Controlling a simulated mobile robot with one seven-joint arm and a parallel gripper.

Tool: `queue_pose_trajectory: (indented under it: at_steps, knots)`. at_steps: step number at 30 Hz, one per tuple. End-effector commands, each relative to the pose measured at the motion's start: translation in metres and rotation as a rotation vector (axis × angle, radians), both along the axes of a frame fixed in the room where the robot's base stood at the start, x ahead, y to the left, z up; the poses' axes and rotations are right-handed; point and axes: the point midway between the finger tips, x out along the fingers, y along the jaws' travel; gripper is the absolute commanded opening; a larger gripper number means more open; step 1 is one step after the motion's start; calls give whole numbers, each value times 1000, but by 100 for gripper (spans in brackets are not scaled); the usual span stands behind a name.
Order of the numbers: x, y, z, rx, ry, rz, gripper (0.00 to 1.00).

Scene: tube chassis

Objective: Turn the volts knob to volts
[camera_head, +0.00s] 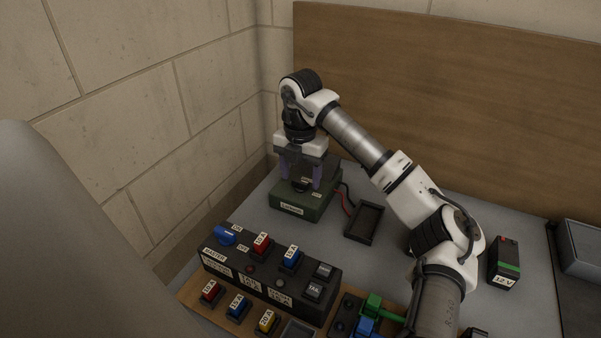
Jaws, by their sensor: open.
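A green box (294,209) with a dark top and a small white label, too small to read, stands on the grey table near the back left corner. Red and black wires run from its right side. My gripper (302,182) points down over this box, with its two purple fingers apart. A dark knob-like part (300,185) shows between the fingers, on top of the box. I cannot tell whether the fingers touch it, and its marks and setting are too small to read.
A black fuse panel (240,270) with a blue master switch (225,236) and coloured fuses stands in front. An empty black tray (364,223) lies right of the green box. A black battery-like block (504,262) is at the right. Walls close off the back and left.

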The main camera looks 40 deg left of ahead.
Motion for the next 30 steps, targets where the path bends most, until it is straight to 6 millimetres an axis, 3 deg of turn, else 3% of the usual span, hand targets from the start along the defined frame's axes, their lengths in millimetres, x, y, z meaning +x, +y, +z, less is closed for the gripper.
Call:
queue_pose_trajectory:
  at_steps: [12,22,30]
  knots:
    - [0,0,-9,0,0,0,60]
    - [0,0,-8,0,0,0,17]
    - [0,0,-8,0,-2,25,17]
